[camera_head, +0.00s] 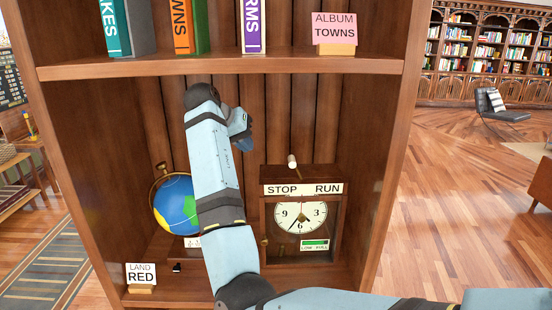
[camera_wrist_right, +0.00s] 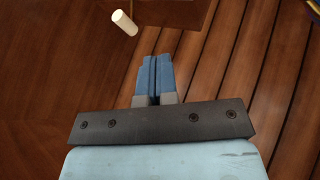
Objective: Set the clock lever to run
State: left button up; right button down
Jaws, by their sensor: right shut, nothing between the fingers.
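The wooden clock (camera_head: 301,217) stands in the lower bay of the bookcase, with a white dial and a sign reading STOP at left and RUN at right. Its lever (camera_head: 292,162), with a white cylindrical knob, rises above the sign and tilts toward STOP. In the right wrist view the white knob (camera_wrist_right: 124,22) is at the upper left, apart from my fingers. My right gripper (camera_head: 246,140) is up and left of the lever in the head view. Its blue fingers (camera_wrist_right: 154,78) are shut and empty. My left gripper is not in view.
A globe (camera_head: 175,205) stands left of the clock, partly behind my right arm. A LAND RED card (camera_head: 140,275) is at the front left. The shelf board (camera_head: 220,65) above carries books and an ALBUM TOWNS card (camera_head: 334,30). The bookcase side walls bound the bay.

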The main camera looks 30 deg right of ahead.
jog(key=p+x, duration=0.2)
jog(key=x, duration=0.8)
jog(key=shift+s, duration=0.1)
jog(key=shift+s+d+r+p, duration=0.2)
jog(key=shift+s+d+p, duration=0.1)
jog(key=shift+d, duration=0.25)
jog(key=shift+s+d+r+p, duration=0.15)
jog(key=shift+s+d+p, duration=0.15)
jog(key=shift+d, duration=0.25)
jog(key=shift+s+d, duration=0.4)
jog(key=shift+d, duration=0.15)
jog(key=shift+w, duration=0.15)
